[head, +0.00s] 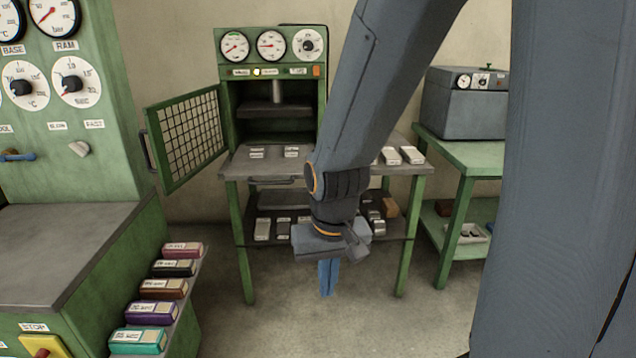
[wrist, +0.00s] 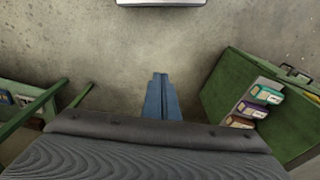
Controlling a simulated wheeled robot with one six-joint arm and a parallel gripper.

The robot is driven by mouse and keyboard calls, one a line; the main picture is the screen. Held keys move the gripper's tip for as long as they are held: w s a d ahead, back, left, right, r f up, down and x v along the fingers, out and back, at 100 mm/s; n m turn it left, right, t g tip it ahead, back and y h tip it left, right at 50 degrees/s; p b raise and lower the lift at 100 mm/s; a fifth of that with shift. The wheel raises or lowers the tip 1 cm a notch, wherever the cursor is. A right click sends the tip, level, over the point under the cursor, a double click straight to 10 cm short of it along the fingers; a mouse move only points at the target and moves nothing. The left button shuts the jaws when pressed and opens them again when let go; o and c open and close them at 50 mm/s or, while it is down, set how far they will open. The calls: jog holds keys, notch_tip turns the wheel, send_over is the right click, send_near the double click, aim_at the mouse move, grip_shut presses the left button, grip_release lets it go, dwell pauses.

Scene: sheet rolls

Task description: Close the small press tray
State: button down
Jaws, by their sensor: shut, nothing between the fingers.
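The small press (head: 272,45) is a green cabinet with gauges on top, standing on a green table. Its mesh door (head: 188,137) is swung open to the left, and the chamber is open in front. A grey tray-like plate (head: 262,166) extends forward below the chamber, with a handle (head: 270,181) at its front; I cannot tell clearly where tray and tabletop divide. My gripper (head: 328,290) points down in front of the table, below tabletop height, shut and empty. Its blue fingers also show together in the wrist view (wrist: 160,80). My arm hides the plate's right part.
A larger green machine (head: 60,120) stands at left, with a side shelf of coloured blocks (head: 150,312). Small blocks (head: 390,156) lie on the tabletop and lower shelf. A side table (head: 465,155) holds a grey box (head: 465,108). The floor (head: 270,325) under my gripper is clear.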

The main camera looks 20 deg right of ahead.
jog(key=w+d+m+t, duration=0.3)
jog(key=w+m+t, duration=0.4)
jog(key=w, duration=0.9)
jog(key=m+t+p, duration=0.2)
jog(key=m+t, duration=0.4)
jog(key=m, duration=0.3)
send_near(291, 182)
jog(key=p+x, duration=0.2)
jog(key=x, duration=0.4)
jog(key=shift+w+f, duration=0.15)
jog(key=shift+w, duration=0.05)
